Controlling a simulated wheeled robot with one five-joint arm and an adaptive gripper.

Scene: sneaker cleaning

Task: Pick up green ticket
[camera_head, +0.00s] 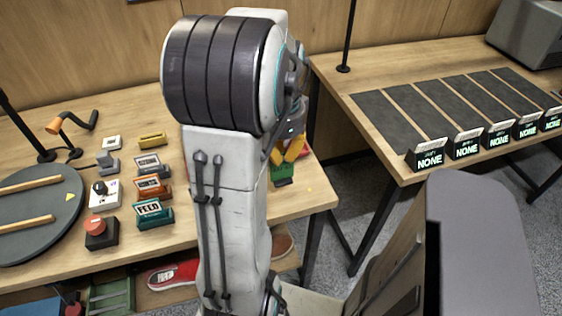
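A small green object (282,172) sits near the right end of the left table, partly hidden by my arm. I cannot tell whether it is the green ticket. Two yellow-orange rounded shapes (290,149) show just above it, beside my arm's edge. They may be my gripper's fingers, but my arm covers most of that area. Whether they touch the green object is unclear. A teal-green block labelled FEED (153,214) stands on the left table, left of my arm, with nothing holding it.
The left table (297,203) also holds an orange block (152,187), a red button box (101,233), a crank (72,127) and a round dark turntable (38,208). A red shoe (174,275) lies below. The right table bears dark strips and several NONE displays (430,158).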

